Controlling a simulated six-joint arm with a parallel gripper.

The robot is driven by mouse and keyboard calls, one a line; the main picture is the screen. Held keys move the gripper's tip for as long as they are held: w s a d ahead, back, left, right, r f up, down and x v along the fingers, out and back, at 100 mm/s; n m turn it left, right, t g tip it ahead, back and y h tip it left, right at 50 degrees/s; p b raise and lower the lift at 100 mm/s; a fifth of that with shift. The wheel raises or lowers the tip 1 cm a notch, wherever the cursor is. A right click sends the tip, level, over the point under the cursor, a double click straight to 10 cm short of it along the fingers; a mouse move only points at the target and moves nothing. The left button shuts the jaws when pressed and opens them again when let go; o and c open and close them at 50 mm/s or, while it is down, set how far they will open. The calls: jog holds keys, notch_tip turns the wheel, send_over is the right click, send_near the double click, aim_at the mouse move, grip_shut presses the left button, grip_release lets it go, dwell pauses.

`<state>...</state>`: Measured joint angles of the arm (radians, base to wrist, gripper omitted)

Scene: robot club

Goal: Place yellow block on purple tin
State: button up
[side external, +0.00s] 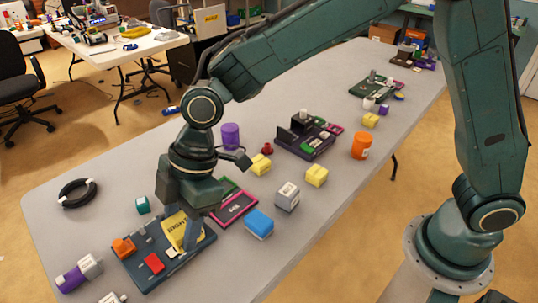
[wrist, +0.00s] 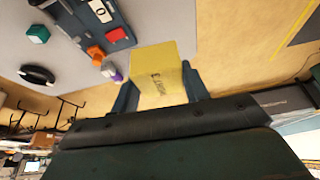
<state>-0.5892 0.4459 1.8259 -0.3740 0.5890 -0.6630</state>
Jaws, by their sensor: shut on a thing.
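My gripper (side external: 183,238) points down at the near left of the table and is shut on a yellow block (side external: 173,224) with dark lettering. In the wrist view the yellow block (wrist: 158,72) sits between my two fingers (wrist: 160,90). In the side view it appears in front of a dark blue tray; I cannot tell whether it touches the tray. The purple tin (side external: 230,136) stands upright on the table behind my wrist, away from the held block. Its top looks clear. I do not make it out in the wrist view.
The dark blue tray (side external: 157,277) holds orange and red pieces. A blue block (side external: 259,224), a grey block (side external: 287,196) and other yellow blocks (side external: 316,176) lie to the right. A dark red knob (side external: 267,149) and a dark device (side external: 306,141) stand right of the purple tin. A black ring (side external: 77,193) lies left.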

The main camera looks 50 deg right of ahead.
jog(key=w+d+r+m+t, duration=0.1)
jog(key=w+d+m, duration=0.15)
jog(key=w, duration=0.45)
jog(key=w+d+r+m+t, duration=0.1)
jog(key=w+d+m, duration=0.1)
jog(key=w+d, duration=0.35)
notch_tip(320, 180, up, 6)
jog(key=m+t+h, duration=0.2)
jog(key=m+h, duration=0.3)
jog(key=m, duration=0.8)
send_over(226, 125)
jog(key=s, duration=0.2)
jog(key=shift+w+f, duration=0.1)
jog(key=shift+f, duration=9.85)
jog(key=shift+f, duration=0.2)
jog(key=o, duration=1)
jog(key=shift+r, duration=0.15)
